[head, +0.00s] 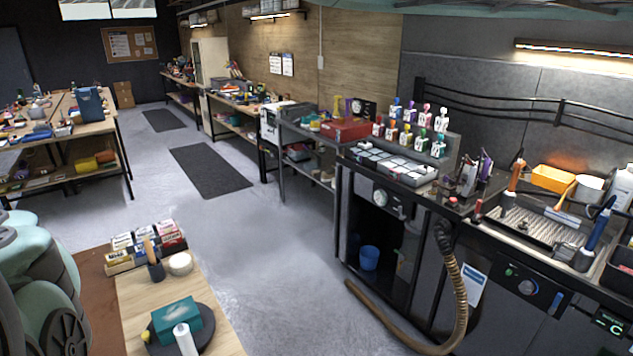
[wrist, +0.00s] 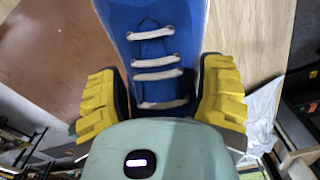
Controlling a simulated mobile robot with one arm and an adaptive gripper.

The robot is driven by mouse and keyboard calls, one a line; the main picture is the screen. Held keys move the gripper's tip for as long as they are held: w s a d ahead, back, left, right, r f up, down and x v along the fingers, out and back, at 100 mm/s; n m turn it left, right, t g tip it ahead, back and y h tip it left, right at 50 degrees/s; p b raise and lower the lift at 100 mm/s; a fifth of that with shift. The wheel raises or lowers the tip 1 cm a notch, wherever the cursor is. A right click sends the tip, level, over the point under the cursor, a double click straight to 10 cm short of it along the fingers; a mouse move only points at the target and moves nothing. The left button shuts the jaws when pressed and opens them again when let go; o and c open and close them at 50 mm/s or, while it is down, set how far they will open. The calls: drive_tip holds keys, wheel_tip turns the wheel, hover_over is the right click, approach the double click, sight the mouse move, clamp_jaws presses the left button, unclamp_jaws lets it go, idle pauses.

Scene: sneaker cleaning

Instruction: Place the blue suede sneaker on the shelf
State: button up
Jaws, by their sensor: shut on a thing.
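The blue suede sneaker (wrist: 205,22) with pale laces fills the top middle of the wrist view. My gripper (wrist: 163,75) has its two yellow ribbed fingers on either side of the sneaker, shut on it. The sneaker's toe and sole are out of view. Neither the sneaker nor the gripper's fingers show in the head view. A grey shelf unit (head: 283,142) with things on its levels stands at mid-right in the head view, well away from me. I cannot tell whether it is the shelf named in the task.
A wooden table (head: 140,300) is close in front, with a teal box (head: 175,322) on a dark round stand and a rack of small boxes (head: 145,247). A black workbench with a hose (head: 455,290) stands at right. The grey floor (head: 250,260) between is clear.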

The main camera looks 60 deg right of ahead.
drive_tip(key=w+d+r+m, duration=0.2)
drive_tip(key=d+r+m, duration=0.3)
drive_tip(key=r, duration=0.4)
drive_tip(key=w+d+r+m, duration=0.1)
drive_tip(key=d+r+m, duration=0.35)
drive_tip(key=r, duration=0.35)
wheel_tip(320, 180, up, 22)
drive_tip(key=m+p, duration=0.1)
drive_tip(key=p, duration=2.1)
drive_tip(key=shift+a+r, duration=0.15)
drive_tip(key=shift+a, duration=0.1)
drive_tip(key=shift+s, duration=0.1)
